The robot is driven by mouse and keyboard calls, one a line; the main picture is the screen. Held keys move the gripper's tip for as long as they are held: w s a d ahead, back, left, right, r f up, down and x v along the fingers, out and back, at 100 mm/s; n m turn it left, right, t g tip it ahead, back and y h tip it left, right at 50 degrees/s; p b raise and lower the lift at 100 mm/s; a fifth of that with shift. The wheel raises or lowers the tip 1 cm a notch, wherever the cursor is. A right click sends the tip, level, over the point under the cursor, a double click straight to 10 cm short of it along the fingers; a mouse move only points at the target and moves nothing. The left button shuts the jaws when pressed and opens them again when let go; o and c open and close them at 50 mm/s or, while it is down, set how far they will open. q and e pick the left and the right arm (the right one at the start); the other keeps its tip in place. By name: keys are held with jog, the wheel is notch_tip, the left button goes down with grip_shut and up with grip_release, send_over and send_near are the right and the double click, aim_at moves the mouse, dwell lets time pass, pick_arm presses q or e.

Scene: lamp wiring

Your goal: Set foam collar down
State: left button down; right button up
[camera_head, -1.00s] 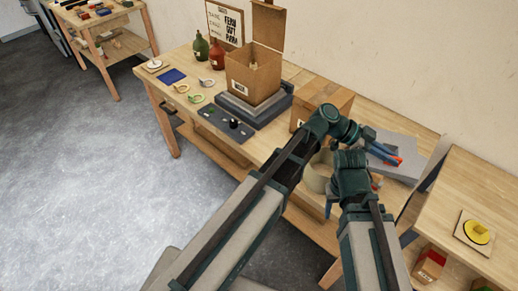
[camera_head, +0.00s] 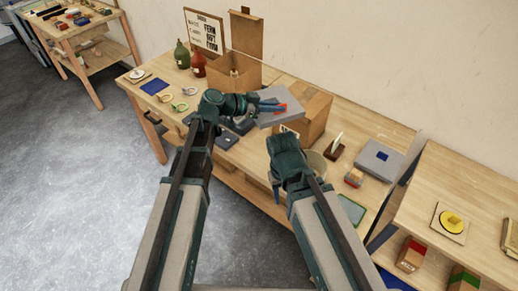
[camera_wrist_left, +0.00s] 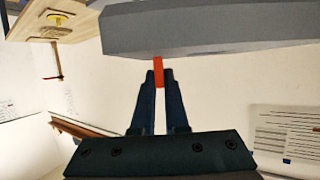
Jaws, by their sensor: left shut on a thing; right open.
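The foam collar, a flat grey slab (camera_head: 282,96) with a red tab, is in my left gripper (camera_head: 274,107) in the head view. The gripper is shut on the red tab. In the left wrist view the fingertips (camera_wrist_left: 158,78) pinch the tab under the grey slab (camera_wrist_left: 215,28). The slab is in front of the open carton and beside the closed brown box; whether it touches anything below cannot be told. My right gripper (camera_head: 277,191) is open and points down at the front of the bench, partly hidden by its wrist.
The open carton (camera_head: 222,72) stands at the back, with green (camera_head: 182,54) and red (camera_head: 199,65) bottles to its left. The brown box (camera_head: 314,118) is right of the slab. A grey block with a blue square (camera_head: 379,160) lies farther right.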

pick_arm(q)
jog(key=w+a, duration=0.1)
jog(key=a+r+n+t, duration=0.1)
jog(key=a, duration=0.1)
jog(key=shift+w+a+r, duration=0.1)
jog(key=shift+w+r, duration=0.05)
jog(key=shift+w, duration=0.25)
jog(key=shift+w+a, duration=0.1)
jog(key=shift+a, duration=0.15)
notch_tip(320, 180, down, 24)
jog(key=b, duration=2.3)
pick_arm(e)
notch_tip(320, 180, down, 23)
jog(key=shift+r, duration=0.15)
pick_arm(q)
notch_tip(320, 180, down, 4)
jog(key=b, duration=0.4)
jog(key=shift+d, duration=0.1)
pick_arm(e)
notch_tip(320, 180, down, 4)
jog(key=shift+f, duration=0.1)
pick_arm(q)
jog(key=shift+b, duration=0.35)
jog(key=shift+f, duration=0.25)
jog(key=c, duration=0.9)
grip_release()
jog(key=shift+r, duration=0.1)
jog(key=shift+c, duration=0.2)
pick_arm(e)
jog(key=shift+f, duration=0.1)
